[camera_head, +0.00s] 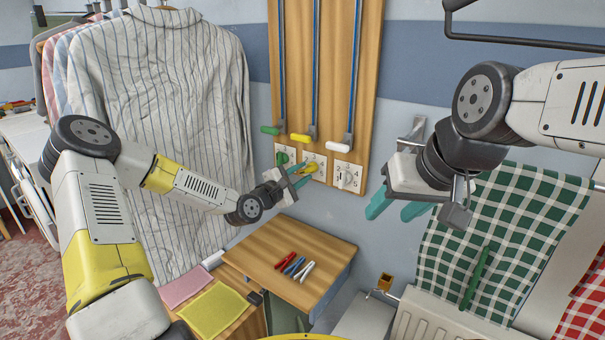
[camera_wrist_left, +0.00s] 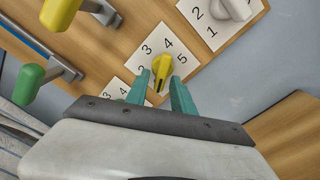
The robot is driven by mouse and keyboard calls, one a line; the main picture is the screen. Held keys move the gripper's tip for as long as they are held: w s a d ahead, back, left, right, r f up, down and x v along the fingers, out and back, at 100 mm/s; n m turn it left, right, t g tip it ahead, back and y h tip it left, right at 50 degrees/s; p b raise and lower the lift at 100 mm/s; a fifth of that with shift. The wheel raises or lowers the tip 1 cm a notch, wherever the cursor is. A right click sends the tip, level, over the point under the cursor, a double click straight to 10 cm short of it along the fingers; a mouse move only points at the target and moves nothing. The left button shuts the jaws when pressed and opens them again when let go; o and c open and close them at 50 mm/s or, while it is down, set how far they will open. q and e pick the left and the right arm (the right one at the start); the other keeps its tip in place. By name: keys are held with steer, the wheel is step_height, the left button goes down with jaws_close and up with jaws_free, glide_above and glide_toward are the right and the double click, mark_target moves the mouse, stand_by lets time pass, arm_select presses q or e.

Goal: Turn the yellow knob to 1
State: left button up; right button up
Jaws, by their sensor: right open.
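The yellow knob (camera_head: 311,168) is on the middle dial card of the wooden wall board. My right gripper (camera_head: 397,208) is open and empty, right of the board.
A green knob (camera_head: 283,157) and a white knob (camera_head: 346,179) flank the dial. Green (camera_head: 270,130), yellow (camera_head: 301,137) and white (camera_head: 333,145) lever handles hang just above. A small wooden table (camera_head: 285,247) with pegs stands below. Checked cloths (camera_head: 500,235) hang at right.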

arm_select(q)
steer(key=shift+o, duration=0.4)
steer(key=v, duration=0.7)
steer(key=shift+s+a, duration=0.25)
steer(key=shift+s, duration=0.1)
